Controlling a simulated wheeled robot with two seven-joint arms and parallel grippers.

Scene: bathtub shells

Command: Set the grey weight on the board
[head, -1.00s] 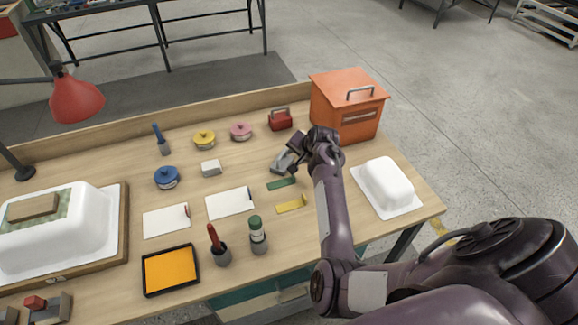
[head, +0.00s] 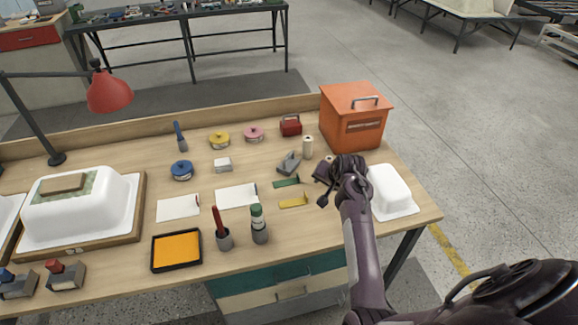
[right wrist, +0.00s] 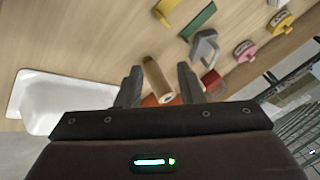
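The grey weight (head: 289,163), a dark grey block with a handle, stands on the table left of my right gripper; it also shows in the right wrist view (right wrist: 205,47). The board (head: 62,184) is a small brown wooden piece on a green patch atop a white tub shell (head: 110,198) at the left. My right gripper (head: 325,184) is over the table's right part, apart from the weight. In the right wrist view its fingers (right wrist: 159,86) are spread, with a tan roll (right wrist: 155,75) showing beyond the gap. My left gripper is out of view.
An orange box (head: 352,120) stands behind my right gripper, and a smaller white shell (head: 391,190) lies to its right. Green (head: 286,182) and yellow (head: 293,202) pieces lie before the weight. Tins, white cards, cups and an orange tray (head: 177,249) fill the middle.

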